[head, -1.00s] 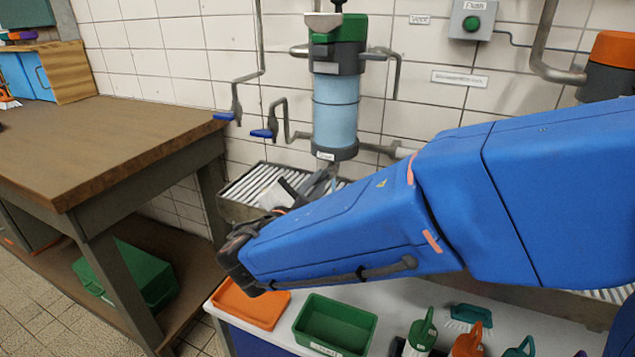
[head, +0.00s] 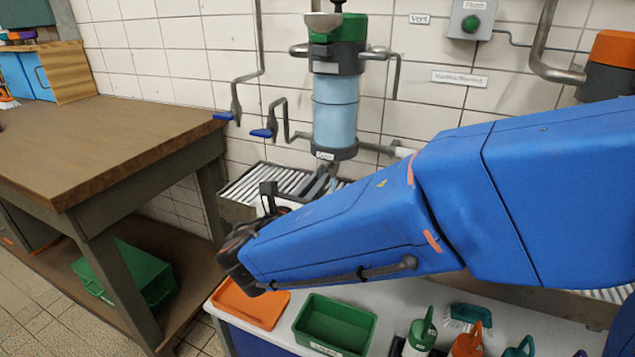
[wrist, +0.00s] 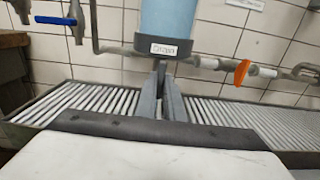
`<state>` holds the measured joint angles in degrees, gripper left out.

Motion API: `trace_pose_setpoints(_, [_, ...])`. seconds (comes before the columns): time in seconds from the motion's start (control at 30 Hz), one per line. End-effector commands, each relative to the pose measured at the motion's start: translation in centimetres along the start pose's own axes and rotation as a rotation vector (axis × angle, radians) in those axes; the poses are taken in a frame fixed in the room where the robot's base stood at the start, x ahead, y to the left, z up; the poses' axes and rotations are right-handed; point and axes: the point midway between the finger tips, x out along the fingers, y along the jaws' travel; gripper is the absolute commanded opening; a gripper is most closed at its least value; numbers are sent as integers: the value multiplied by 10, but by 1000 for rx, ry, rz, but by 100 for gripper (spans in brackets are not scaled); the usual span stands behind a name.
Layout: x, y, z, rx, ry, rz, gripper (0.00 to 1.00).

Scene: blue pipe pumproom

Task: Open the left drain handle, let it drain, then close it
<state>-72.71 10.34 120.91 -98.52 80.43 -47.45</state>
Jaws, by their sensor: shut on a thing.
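The left filter housing (head: 336,105) hangs on the tiled wall, light blue with a green and grey top. Its base bears a label reading "Drain" (wrist: 164,49). My gripper (wrist: 162,78) is directly below that base, its grey fingers pointing at it. The fingers are shut on the left drain handle, which they hide almost entirely. In the head view my forearm and wrist cover the lower part of the gripper. I cannot make out any flow of water.
A slatted drain trough (wrist: 225,112) runs under the housing. An orange valve handle (wrist: 242,72) sits on the pipe to the right. Two blue-handled taps (head: 261,133) are at left. A wooden workbench (head: 100,150) stands left; orange and green trays (head: 335,325) lie below my arm.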

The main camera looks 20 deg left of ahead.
Motion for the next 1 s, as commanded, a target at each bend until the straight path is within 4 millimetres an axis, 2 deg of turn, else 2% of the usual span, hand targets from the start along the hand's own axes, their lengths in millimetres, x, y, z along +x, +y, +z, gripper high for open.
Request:
trace_pose_setpoints(0.6, [0,0,-1,-45,1,0,0])
trace_pose_setpoints(0.63, [0,0,-1,-45,1,0,12])
trace_pose_setpoints(0.7, [0,0,-1,-45,1,0,27])
trace_pose_setpoints(1.0, [-1,0,0,-44,0,0,27])
